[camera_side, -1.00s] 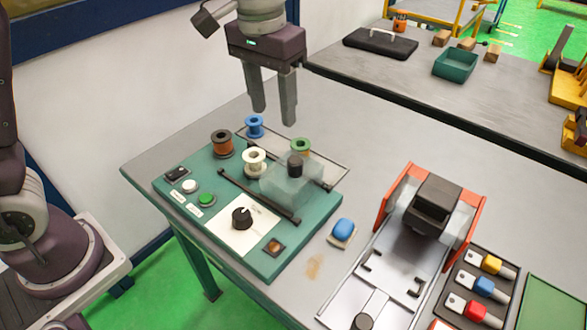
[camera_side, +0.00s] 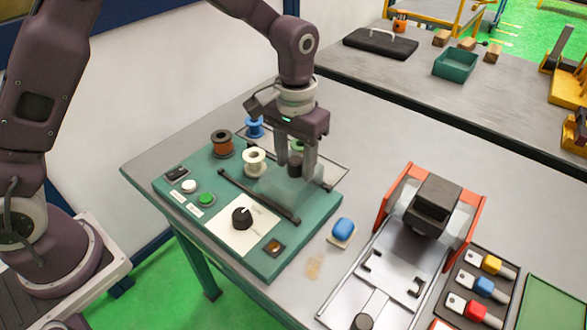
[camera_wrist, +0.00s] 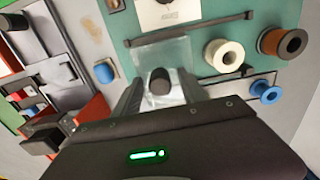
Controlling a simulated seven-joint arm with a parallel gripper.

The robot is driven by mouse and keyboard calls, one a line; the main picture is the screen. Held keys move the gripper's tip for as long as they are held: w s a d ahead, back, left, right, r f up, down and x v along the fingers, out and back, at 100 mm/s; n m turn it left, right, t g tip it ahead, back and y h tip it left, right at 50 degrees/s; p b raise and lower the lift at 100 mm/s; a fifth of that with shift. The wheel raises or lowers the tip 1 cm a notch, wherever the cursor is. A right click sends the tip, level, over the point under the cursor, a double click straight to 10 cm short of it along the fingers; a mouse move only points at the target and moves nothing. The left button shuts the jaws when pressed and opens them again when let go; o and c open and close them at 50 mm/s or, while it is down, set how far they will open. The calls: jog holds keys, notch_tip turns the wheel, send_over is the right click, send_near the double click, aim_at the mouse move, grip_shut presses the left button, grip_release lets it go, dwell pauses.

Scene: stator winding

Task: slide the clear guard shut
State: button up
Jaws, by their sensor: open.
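The clear guard (camera_wrist: 178,50) is a see-through cover between two dark rails on the green panel (camera_wrist: 285,15). Its black knob (camera_wrist: 159,80) stands up from its top and also shows in the side view (camera_side: 295,164). In the side view the clear cover is faint against the panel and partly behind my fingers. My gripper (camera_side: 295,174) is open and low over the guard, its fingers on either side of the knob. In the wrist view my gripper (camera_wrist: 161,88) has the knob between its fingers; I cannot tell whether they touch it.
The rails (camera_side: 258,196) run across the panel. A white spool (camera_side: 254,162), a brown spool (camera_side: 222,143) and a blue spool (camera_side: 254,127) stand nearby. A black dial (camera_side: 242,217) and buttons are on the panel. A red-sided fixture (camera_side: 385,198) stands to the right.

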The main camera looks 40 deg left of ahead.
jog(key=c, duration=0.9)
jog(key=shift+a, duration=5.15)
jog(key=shift+c, duration=0.2)
jog(key=o, duration=0.9)
jog(key=shift+o, duration=0.2)
notch_tip(320, 180, up, 6)
